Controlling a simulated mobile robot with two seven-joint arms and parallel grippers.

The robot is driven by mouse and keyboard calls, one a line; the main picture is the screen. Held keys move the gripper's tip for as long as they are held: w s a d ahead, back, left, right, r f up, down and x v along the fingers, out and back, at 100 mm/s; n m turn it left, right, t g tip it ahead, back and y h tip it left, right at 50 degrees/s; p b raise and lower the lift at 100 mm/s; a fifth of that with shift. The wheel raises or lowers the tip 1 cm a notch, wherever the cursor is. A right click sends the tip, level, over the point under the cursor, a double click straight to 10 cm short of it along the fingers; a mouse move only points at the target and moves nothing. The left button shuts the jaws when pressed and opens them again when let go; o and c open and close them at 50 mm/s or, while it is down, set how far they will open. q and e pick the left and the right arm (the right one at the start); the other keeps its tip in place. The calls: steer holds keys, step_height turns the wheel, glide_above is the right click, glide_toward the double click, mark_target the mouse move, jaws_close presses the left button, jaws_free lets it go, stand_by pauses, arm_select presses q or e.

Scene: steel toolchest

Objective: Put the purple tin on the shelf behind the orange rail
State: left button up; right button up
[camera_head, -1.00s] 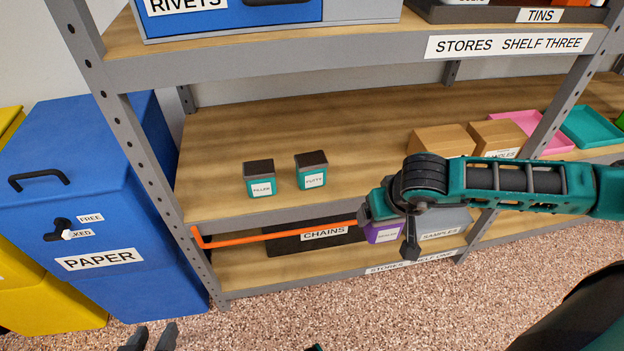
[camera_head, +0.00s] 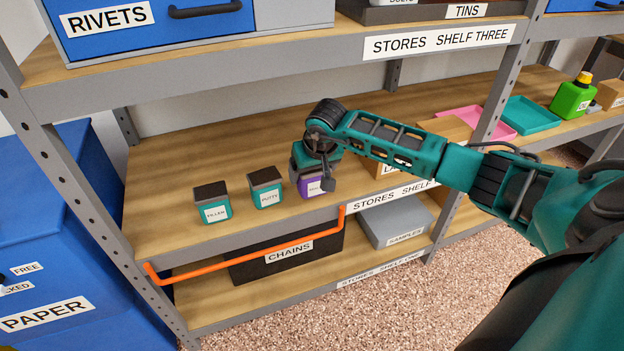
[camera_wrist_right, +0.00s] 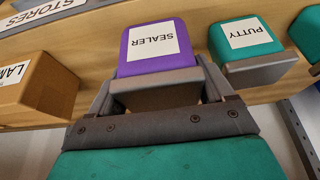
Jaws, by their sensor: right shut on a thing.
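The purple tin, labelled SEALER (camera_head: 312,188), is upright at the right end of a row with two teal tins on the middle shelf (camera_head: 165,180). It also shows in the wrist view (camera_wrist_right: 153,47). My right gripper (camera_head: 308,160) is shut on the purple tin, with its fingers on either side. The tin is over the shelf boards, behind the line of the orange rail (camera_head: 245,257), near the rail's right end. I cannot tell whether its base touches the boards. My left gripper is out of view.
The teal PUTTY tin (camera_head: 266,188) stands left of the purple tin with a small gap; the FILLER tin (camera_head: 213,203) is farther left. A cardboard box (camera_wrist_right: 38,92) is on the other side. The shelf behind the tins is clear. The shelf above overhangs.

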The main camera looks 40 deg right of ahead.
steer(key=shift+f, duration=1.15)
steer(key=shift+r, duration=0.1)
steer(key=shift+f+b, duration=0.25)
steer(key=shift+b, duration=0.15)
steer(key=o, duration=1.1)
steer(key=shift+o, duration=0.2)
